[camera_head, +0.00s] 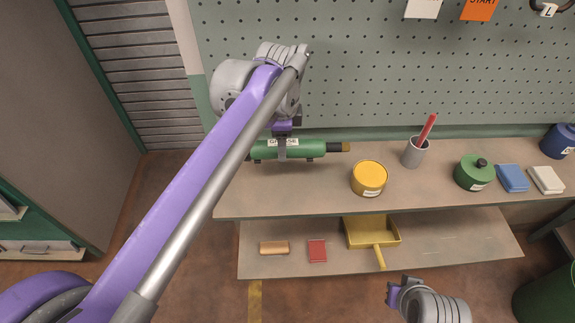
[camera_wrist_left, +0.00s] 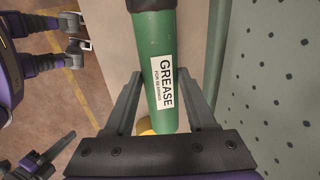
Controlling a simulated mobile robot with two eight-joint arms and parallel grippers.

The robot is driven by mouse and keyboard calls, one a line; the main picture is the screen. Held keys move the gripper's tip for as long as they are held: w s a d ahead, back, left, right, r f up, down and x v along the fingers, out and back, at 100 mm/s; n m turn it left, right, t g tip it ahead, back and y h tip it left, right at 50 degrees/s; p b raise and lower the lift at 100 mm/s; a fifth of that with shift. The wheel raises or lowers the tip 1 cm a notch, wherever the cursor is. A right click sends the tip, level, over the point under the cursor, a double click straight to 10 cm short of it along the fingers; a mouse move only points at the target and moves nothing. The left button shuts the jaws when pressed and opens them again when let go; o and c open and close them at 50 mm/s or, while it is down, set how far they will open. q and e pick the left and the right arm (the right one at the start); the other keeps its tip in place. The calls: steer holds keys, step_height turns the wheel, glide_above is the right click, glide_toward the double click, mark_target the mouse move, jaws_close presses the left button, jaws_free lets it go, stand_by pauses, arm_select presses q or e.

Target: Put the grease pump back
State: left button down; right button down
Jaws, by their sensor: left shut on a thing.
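The grease pump (camera_head: 305,148) is a green cylinder with a dark and brass-coloured end pointing right. It lies level over the left end of the upper shelf, close to the pegboard; I cannot tell if it touches the shelf. My left gripper (camera_head: 281,152) reaches it from above and is shut on its body. In the left wrist view the green pump (camera_wrist_left: 158,60) with its white GREASE label passes between the two grey fingers (camera_wrist_left: 165,105). My right gripper (camera_head: 392,294) is low in front of the lower shelf, away from the pump; its fingers are not clear.
The upper shelf (camera_head: 320,198) holds a yellow tin (camera_head: 369,178), a grey cup (camera_head: 415,152) with a red stick, a green pot (camera_head: 474,172) and blue and white blocks. The lower shelf holds a yellow dustpan (camera_head: 372,232), a brush and a red block. The pegboard (camera_head: 350,75) rises behind.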

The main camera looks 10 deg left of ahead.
arm_select(q)
steer(key=f, duration=0.4)
steer(key=shift+s+f, duration=0.2)
steer(key=shift+s, duration=0.15)
step_height(320, 180, down, 5)
steer(key=shift+w+r+b, duration=0.1)
steer(key=shift+b, duration=0.25)
steer(key=shift+c, duration=1.1)
jaws_free()
arm_select(e)
steer(key=shift+s+f, duration=0.35)
steer(key=shift+f, duration=0.05)
